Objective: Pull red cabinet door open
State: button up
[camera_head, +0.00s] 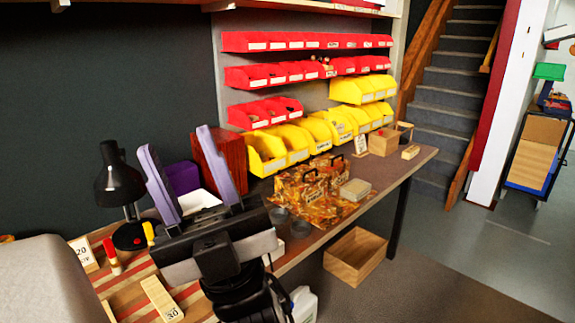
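A dark red, wood-like cabinet (235,158) stands on the bench, left of the yellow bins. My gripper (176,142) is in front of it, with two long purple fingers spread apart and nothing visible between the tips. The right finger crosses in front of the cabinet and hides part of it. The left finger is to the left of the cabinet. I cannot tell whether a finger touches the cabinet. The door's edge and handle cannot be made out, nor whether the door is ajar.
A purple block (182,178) and a white object (199,200) show between the fingers. A black lamp (112,185) stands at left. Yellow bins (268,150) and a patterned case (300,188) are at right. A wooden crate (355,257) sits below the bench. Floor at right is clear.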

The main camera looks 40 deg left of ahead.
aim_at(234, 151)
jog(key=i+l+u, duration=0.1)
jog(key=i+u, duration=0.35)
jog(key=i+l+u, duration=0.4)
jog(key=i, duration=0.15)
jog(key=i+l+u, duration=0.45)
jog(key=i+j, duration=0.05)
jog(key=j, duration=0.05)
